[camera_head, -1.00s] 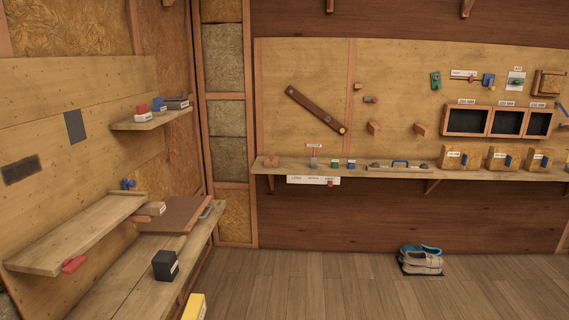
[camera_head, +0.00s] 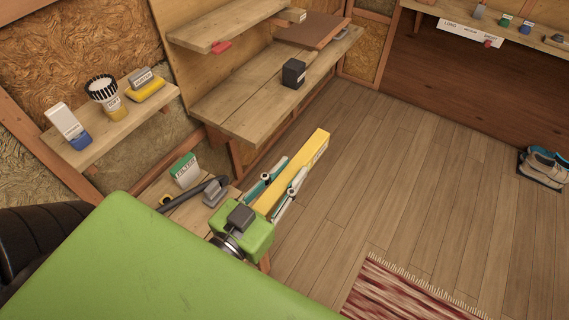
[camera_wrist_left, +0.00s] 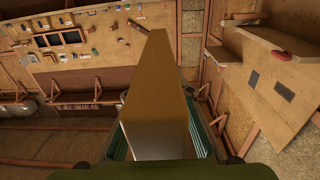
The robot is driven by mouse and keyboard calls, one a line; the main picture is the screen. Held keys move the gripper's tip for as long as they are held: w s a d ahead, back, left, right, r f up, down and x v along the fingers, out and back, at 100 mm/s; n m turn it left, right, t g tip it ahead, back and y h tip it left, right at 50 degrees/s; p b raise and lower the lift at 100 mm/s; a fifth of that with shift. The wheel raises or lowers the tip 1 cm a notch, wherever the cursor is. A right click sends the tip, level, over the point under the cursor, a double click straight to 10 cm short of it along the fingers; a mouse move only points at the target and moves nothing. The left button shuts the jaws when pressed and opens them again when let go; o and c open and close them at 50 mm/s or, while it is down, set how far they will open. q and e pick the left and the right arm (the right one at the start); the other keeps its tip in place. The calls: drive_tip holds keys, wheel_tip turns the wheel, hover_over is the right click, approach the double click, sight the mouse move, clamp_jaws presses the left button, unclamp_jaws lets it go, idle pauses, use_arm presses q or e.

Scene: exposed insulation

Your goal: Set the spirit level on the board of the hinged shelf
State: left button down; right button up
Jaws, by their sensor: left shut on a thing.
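The yellow bar (camera_head: 312,157), which I take as the spirit level, is in my left gripper (camera_head: 296,164). The gripper's two teal fingers are shut on the bar's sides, and its far end sticks out past the fingertips, over the floor. In the left wrist view the bar (camera_wrist_left: 158,95) runs away from me between the fingers. The wooden shelf board (camera_head: 215,35) at the upper left has a red piece (camera_head: 221,47) at its front edge. I take it as the hinged shelf; no hinge is clear. The bar is apart from it. My right gripper is not in view.
A long bench (camera_head: 250,105) lies below that shelf, with a black box (camera_head: 294,74) near its front edge and a brown panel (camera_head: 312,30) behind. A small shelf (camera_head: 110,130) at left holds a brush and boxes. The floor (camera_head: 420,150) is mostly clear, with a rug (camera_head: 405,295).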

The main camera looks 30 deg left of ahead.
use_arm(q)
drive_tip(key=w+d+r+m+g+h, duration=0.2)
drive_tip(key=w+d+m+g+h, duration=0.1)
drive_tip(key=d+m+g+h, duration=0.2)
drive_tip(key=w+d+r+m+g+h, duration=0.2)
drive_tip(key=w+d+m+g+h, duration=0.2)
drive_tip(key=d+h, duration=0.5)
drive_tip(key=shift+d+r+m+g, duration=0.35)
drive_tip(key=shift+d+m, duration=0.25)
drive_tip(key=shift+m, duration=0.6)
drive_tip(key=shift+w+f, duration=0.1)
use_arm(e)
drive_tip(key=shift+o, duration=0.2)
